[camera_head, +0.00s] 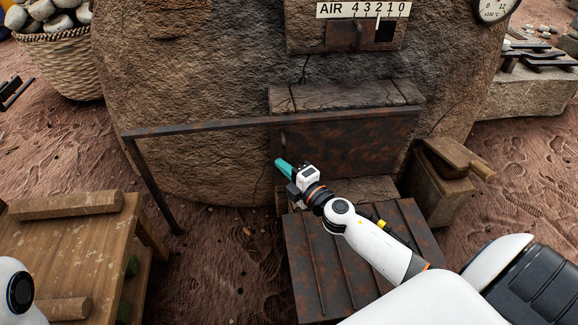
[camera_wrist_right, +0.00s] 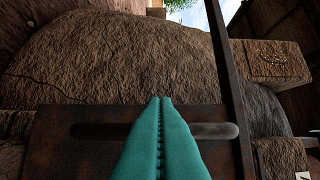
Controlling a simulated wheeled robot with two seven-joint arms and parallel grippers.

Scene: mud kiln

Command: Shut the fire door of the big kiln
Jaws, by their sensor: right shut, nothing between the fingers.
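The big kiln (camera_head: 190,100) is a large rough clay dome. Its fire door (camera_head: 350,150) is a rusty dark plate below a long metal rail (camera_head: 215,125), under a wooden lintel (camera_head: 345,94). The plate spans most of the lintel's width, and no opening shows beside it. My right gripper (camera_head: 281,165) is shut and empty at the plate's left edge. In the right wrist view, its teal fingers (camera_wrist_right: 160,105) are together before the rusty plate (camera_wrist_right: 60,155) and a dark bar (camera_wrist_right: 100,131). I cannot tell whether they touch. My left gripper is out of view.
A ribbed metal plate (camera_head: 320,255) lies below the door. A wooden box (camera_head: 440,190) stands at right and a wooden table (camera_head: 70,235) at left. The rail's post (camera_head: 155,190) stands on the ground between table and kiln. An air gauge board (camera_head: 360,10) sits above.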

